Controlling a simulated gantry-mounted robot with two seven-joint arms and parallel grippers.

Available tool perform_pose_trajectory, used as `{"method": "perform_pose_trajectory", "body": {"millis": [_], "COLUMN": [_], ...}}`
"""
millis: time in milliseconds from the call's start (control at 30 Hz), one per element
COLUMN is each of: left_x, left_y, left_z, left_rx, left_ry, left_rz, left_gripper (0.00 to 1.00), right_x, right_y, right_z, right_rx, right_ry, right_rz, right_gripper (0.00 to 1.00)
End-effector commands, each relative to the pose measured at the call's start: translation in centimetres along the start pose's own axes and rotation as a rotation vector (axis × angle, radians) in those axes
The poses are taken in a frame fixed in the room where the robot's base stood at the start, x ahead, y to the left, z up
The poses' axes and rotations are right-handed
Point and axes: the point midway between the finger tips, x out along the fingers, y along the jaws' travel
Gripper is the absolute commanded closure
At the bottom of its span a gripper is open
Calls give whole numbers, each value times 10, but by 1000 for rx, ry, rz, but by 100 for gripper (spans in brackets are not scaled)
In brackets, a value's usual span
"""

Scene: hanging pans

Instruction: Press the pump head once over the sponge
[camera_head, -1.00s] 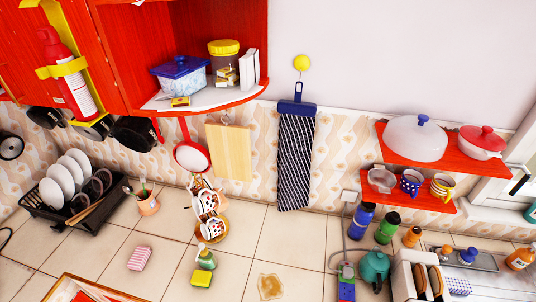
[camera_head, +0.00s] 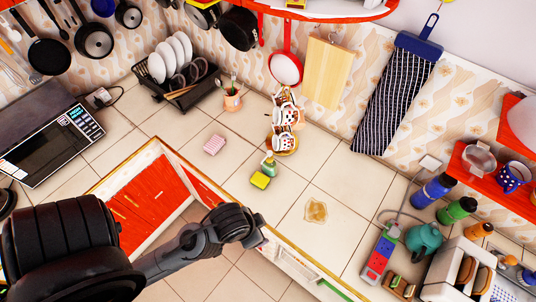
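My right gripper is not in view.
A cup stand (camera_head: 283,125) stands right behind the bottle. A pink striped block (camera_head: 214,145) lies to the left, a brown spill (camera_head: 316,211) to the right. A dish rack (camera_head: 150,90) and microwave (camera_head: 50,145) are farther left. Counter around the sponge is mostly clear.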

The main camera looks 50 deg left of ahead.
Motion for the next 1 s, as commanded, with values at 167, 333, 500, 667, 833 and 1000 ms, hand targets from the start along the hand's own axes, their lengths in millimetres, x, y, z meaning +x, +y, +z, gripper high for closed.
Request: {"method": "perform_pose_trajectory", "body": {"millis": [167, 333, 500, 667, 833, 1000], "left_x": [0, 0, 0, 0, 0, 0], "left_y": [0, 0, 0, 0, 0, 0], "left_z": [0, 0, 0, 0, 0, 0], "left_rx": [0, 0, 0, 0, 0, 0], "left_ry": [0, 0, 0, 0, 0, 0], "left_rz": [0, 0, 0, 0, 0, 0], "left_gripper": [61, 87, 100, 100, 100, 100], "right_x": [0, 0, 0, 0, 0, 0], "right_y": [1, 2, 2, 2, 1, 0], "right_z": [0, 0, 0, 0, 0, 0], "right_rx": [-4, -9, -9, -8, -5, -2], "right_ry": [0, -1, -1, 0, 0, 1], "right_rz": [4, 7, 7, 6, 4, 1], "right_gripper": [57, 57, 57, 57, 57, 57]}}
